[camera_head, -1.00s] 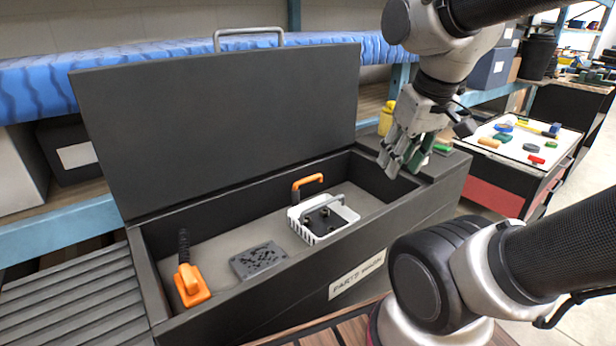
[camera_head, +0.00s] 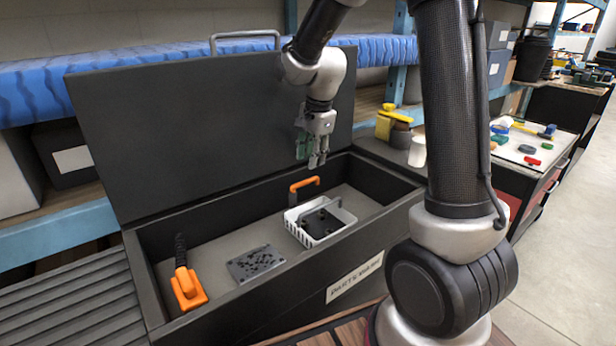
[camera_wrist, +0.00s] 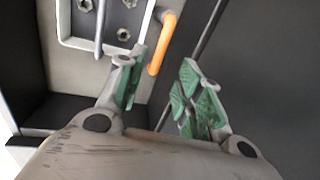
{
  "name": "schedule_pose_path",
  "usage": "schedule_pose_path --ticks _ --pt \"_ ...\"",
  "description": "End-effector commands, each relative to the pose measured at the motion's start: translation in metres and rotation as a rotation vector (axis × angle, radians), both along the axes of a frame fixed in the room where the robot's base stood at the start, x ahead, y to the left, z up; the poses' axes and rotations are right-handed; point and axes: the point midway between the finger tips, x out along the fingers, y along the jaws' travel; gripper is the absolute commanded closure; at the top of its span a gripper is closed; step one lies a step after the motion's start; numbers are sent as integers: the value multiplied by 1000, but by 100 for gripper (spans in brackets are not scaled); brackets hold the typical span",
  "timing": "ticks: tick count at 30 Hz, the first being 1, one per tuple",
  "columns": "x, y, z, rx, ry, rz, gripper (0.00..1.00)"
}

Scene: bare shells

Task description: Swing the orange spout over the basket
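The orange spout (camera_head: 304,184) is a bent pipe at the back wall of the black box, just behind the white basket. It also shows in the wrist view (camera_wrist: 164,42), beyond my fingertips. The white basket (camera_head: 318,238) stands on the box floor with dark parts inside. In the wrist view the basket (camera_wrist: 66,22) is at upper left, with several hex nuts in it. My gripper (camera_head: 312,158) hangs above the spout, pointing down, apart from it. The wrist view shows its green-padded fingers (camera_wrist: 162,88) spread with nothing between them.
The box's raised lid (camera_head: 190,130) stands behind my gripper. An orange block with a black stem (camera_head: 188,288) and a grey perforated plate (camera_head: 256,264) lie left of the basket. The box's front wall carries a label (camera_head: 354,278). A white cup (camera_head: 418,152) stands to the right.

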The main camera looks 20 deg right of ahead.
Motion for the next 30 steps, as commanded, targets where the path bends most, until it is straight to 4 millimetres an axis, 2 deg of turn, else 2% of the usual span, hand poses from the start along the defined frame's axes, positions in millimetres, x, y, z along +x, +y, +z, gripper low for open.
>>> schedule_pose_path --ticks 5,15,19,27,30 --pt "2 0 -13 8 5 -48 65" --pt "12 3 -66 8 5 -44 65" --pt "14 3 -75 8 4 -44 65" --pt "14 4 -76 8 2 -43 65" --pt "14 4 -76 8 2 -43 81"
